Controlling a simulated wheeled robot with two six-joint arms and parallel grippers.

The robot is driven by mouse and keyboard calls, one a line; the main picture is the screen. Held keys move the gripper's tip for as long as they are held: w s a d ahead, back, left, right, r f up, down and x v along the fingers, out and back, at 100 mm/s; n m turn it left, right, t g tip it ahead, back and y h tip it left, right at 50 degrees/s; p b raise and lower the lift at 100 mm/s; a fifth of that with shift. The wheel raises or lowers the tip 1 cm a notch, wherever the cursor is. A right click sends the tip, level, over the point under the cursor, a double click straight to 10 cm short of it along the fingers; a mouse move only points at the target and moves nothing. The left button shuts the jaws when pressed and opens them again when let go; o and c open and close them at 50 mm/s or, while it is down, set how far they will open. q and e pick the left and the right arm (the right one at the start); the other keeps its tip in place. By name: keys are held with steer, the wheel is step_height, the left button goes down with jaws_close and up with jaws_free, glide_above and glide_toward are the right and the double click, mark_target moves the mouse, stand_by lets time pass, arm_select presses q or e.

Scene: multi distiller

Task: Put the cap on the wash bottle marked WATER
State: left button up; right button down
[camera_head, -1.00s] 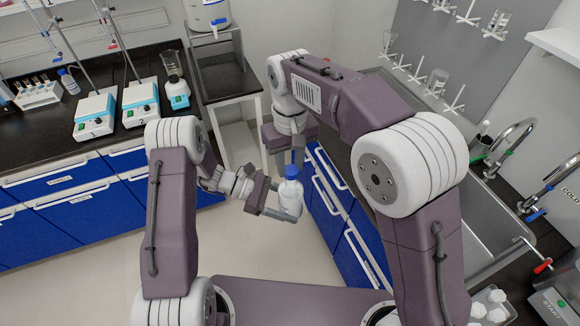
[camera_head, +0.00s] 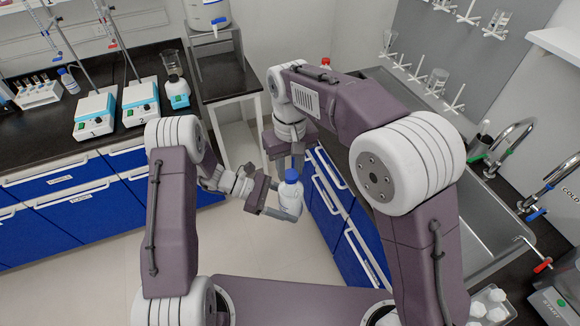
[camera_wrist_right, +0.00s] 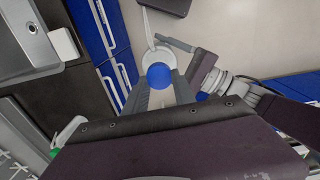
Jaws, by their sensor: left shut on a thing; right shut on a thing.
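The white wash bottle (camera_head: 291,204) stands upright in my left gripper (camera_head: 284,214), whose fingers are shut around its lower body. Its marking is too small to read. The blue cap (camera_head: 292,175) is right above the bottle in the head view, in my right gripper (camera_head: 292,164), which points down. In the right wrist view the cap (camera_wrist_right: 158,76) lies between the right gripper's two fingers (camera_wrist_right: 160,90), and the white bottle (camera_wrist_right: 125,68) shows beyond it. I cannot tell whether cap and bottle neck touch.
A black bench (camera_head: 50,138) with two stirrers is at the left. A small dark side table (camera_head: 222,78) stands behind. A sink (camera_head: 470,215) with taps is at the right. Blue drawers (camera_head: 335,205) are just right of the bottle. Open floor lies below it.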

steer(key=shift+f, duration=0.4)
steer(key=m, duration=0.4)
steer(key=shift+d, duration=0.1)
steer(key=m, duration=1)
steer(key=shift+d, duration=0.2)
steer(key=m, duration=0.3)
steer(key=shift+m, duration=0.4)
steer(key=m, duration=0.6)
steer(key=shift+s, duration=0.2)
steer(key=m, duration=0.8)
steer(key=shift+s+m, duration=0.15)
steer(key=shift+m, duration=0.15)
